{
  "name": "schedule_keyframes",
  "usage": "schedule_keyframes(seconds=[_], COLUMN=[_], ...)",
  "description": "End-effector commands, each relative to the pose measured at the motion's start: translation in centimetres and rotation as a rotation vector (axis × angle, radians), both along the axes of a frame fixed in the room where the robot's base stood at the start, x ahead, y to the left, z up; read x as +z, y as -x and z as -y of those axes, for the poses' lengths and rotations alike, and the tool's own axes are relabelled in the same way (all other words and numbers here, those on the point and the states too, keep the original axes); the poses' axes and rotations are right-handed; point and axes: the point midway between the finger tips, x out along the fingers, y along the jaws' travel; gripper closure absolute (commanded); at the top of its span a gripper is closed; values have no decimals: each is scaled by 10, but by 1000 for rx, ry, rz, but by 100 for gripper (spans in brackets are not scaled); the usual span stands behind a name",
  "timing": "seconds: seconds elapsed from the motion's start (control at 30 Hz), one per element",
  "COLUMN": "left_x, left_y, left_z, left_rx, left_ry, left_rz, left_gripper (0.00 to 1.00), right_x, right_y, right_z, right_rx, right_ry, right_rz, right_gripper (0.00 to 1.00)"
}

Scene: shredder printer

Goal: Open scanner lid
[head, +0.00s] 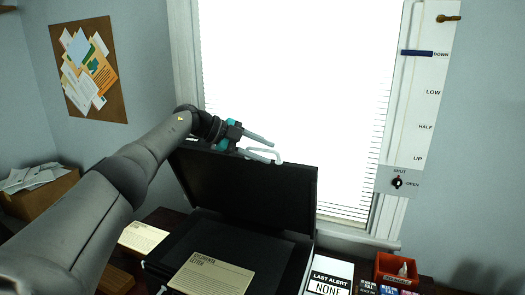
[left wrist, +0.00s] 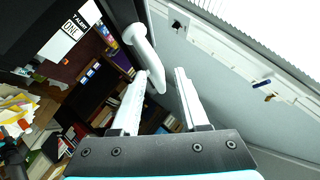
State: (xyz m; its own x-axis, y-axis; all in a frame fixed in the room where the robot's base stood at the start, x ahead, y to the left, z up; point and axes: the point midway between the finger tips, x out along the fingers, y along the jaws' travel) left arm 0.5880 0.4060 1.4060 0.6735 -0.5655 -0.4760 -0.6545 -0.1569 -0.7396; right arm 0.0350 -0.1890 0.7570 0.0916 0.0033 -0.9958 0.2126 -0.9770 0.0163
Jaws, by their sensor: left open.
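The black scanner lid (head: 255,190) stands raised and tilted back over the black scanner bed (head: 225,245), in front of the window. A pale curved handle (head: 266,150) is at the lid's top edge, and it also shows in the left wrist view (left wrist: 141,45). My left gripper (head: 272,152) is open beside this handle, above the lid's top edge. My right gripper is not in view.
A paper sheet (head: 210,280) lies at the front of the scanner, and another (head: 143,237) lies to its left. A "LAST ALERT" sign (head: 329,276) and an orange box (head: 396,269) stand at right. The bright window (head: 300,80) is behind. A slider panel (head: 420,95) is on the wall.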

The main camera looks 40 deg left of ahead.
Motion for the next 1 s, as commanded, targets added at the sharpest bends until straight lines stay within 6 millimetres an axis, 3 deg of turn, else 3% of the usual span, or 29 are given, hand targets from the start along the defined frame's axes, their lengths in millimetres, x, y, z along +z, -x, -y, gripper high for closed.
schedule_keyframes(seconds=[0.27,0.7,1.0], left_x=[5,51,71], left_y=[7,73,100], left_z=[-8,-62,-84], left_rx=[2,5,0], left_ry=[-1,0,0], left_rz=[3,4,1], left_gripper=[56,56,56], right_x=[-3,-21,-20], right_y=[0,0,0], right_z=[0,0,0], right_rx=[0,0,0], right_ry=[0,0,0], right_rz=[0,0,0], right_gripper=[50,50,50])
